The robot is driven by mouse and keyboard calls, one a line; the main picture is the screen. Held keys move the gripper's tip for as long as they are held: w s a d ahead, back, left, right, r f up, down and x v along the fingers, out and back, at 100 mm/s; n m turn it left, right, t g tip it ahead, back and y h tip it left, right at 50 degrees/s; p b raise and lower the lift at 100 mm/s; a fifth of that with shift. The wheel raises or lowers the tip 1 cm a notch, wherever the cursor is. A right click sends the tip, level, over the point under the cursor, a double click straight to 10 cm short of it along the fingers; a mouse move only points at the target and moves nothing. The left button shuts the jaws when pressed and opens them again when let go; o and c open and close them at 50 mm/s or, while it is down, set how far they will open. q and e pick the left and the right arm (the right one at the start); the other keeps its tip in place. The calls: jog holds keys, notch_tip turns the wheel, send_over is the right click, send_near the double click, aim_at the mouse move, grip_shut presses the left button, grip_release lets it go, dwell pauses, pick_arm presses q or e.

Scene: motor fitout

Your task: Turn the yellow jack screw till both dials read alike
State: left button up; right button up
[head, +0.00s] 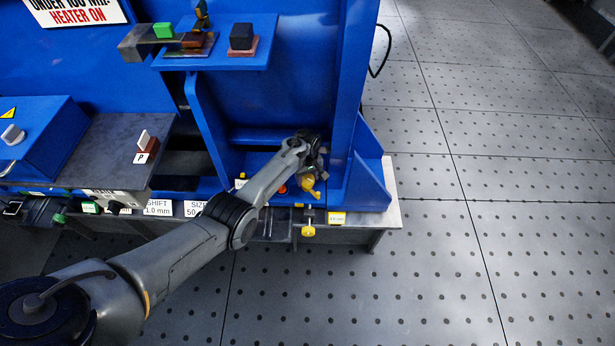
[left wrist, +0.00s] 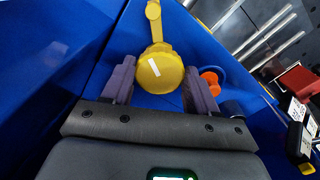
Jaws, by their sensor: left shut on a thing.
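The yellow jack screw (left wrist: 160,70) shows in the left wrist view as a round yellow head with a white line across it. A yellow arm sticks out beyond it toward the top of that view. My left gripper (left wrist: 160,92) has a finger on each side of the head and is shut on it. In the head view my left gripper (head: 311,165) is at the right end of the blue machine, and the yellow screw (head: 308,183) shows just below it, partly hidden. I cannot make out either dial or a reading. My right gripper is not in view.
An orange round part (left wrist: 211,78) is close to the right finger in the wrist view. Blue machine walls (head: 355,130) stand close around the gripper. Open floor (head: 480,240) lies to the right.

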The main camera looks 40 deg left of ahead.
pick_arm(q)
jog(key=shift+m, duration=0.3)
jog(key=m+p, duration=0.1)
jog(key=m, duration=0.1)
jog(key=shift+m, duration=0.3)
jog(key=m, duration=0.4)
jog(key=shift+s+a+m, duration=0.1)
jog(key=shift+m, duration=0.2)
jog(key=m, duration=0.4)
jog(key=shift+f, duration=0.15)
jog(key=m, duration=0.6)
jog(key=shift+a+b, duration=0.1)
jog(key=shift+b, duration=0.2)
jog(key=m+b, duration=0.1)
jog(key=m, duration=0.2)
jog(key=shift+f+m, duration=0.1)
jog(key=shift+m, duration=0.2)
jog(key=m+b, duration=0.1)
jog(key=m, duration=0.3)
jog(key=shift+a+b, duration=0.1)
jog(key=shift+b, duration=0.2)
jog(key=m+b, duration=0.1)
jog(key=m, duration=0.3)
jog(key=shift+m+b, duration=1.25)
jog(key=shift+m, duration=1.05)
